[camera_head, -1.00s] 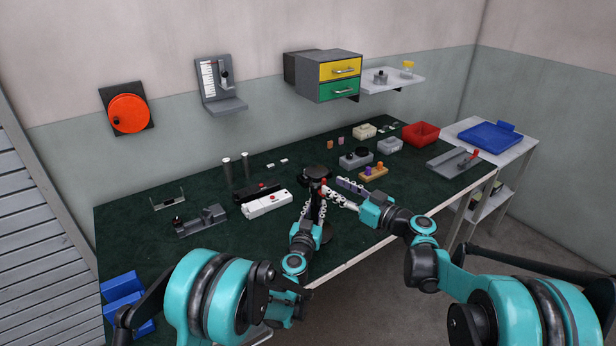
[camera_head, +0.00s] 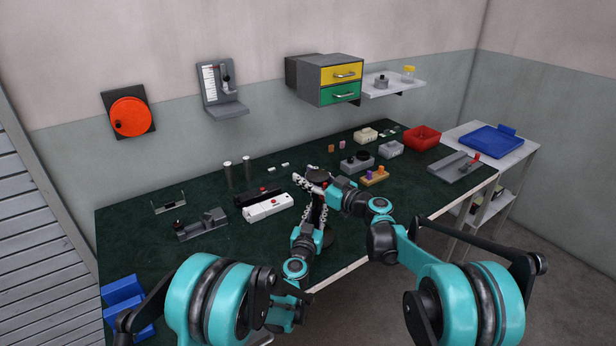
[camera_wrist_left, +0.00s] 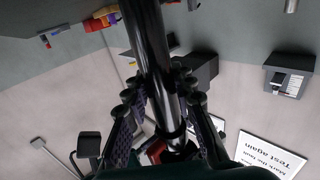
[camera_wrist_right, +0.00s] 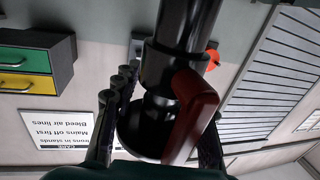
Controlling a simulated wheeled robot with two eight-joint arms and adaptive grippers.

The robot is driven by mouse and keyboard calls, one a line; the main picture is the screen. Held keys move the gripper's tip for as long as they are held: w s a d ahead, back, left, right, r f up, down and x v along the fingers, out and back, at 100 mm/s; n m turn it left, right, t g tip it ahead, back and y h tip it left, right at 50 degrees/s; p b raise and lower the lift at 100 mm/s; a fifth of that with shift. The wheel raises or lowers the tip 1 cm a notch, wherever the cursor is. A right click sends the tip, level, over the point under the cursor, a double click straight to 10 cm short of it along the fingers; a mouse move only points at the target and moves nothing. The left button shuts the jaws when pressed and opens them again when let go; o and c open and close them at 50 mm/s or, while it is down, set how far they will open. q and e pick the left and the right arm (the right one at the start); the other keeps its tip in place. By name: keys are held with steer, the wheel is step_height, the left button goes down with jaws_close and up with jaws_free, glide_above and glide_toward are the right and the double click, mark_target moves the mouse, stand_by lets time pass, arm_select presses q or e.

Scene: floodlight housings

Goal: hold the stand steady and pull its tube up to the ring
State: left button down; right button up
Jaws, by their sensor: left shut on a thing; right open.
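The black stand (camera_head: 328,235) stands near the front edge of the bench, its round foot partly hidden by my arm. My left gripper (camera_head: 316,208) is shut on its post; the left wrist view shows the shiny dark tube (camera_wrist_left: 148,45) between the fingers (camera_wrist_left: 162,95). My right gripper (camera_head: 308,180) is higher, near the stand's top. In the right wrist view its open fingers (camera_wrist_right: 168,95) lie either side of the dark tube (camera_wrist_right: 188,25), its collar (camera_wrist_right: 165,60) and a red lever (camera_wrist_right: 194,112). I cannot make out the ring for certain.
A white box (camera_head: 268,208) and a grey fixture (camera_head: 201,225) lie left of the stand. A wooden block with pegs (camera_head: 374,178) and a grey housing (camera_head: 357,163) lie right of it. A red bin (camera_head: 422,137) stands farther right.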

jaws_close()
step_height(320, 180, up, 5)
steer(key=shift+r, duration=0.1)
stand_by(0.3)
jaws_free()
steer(key=shift+d, duration=0.1)
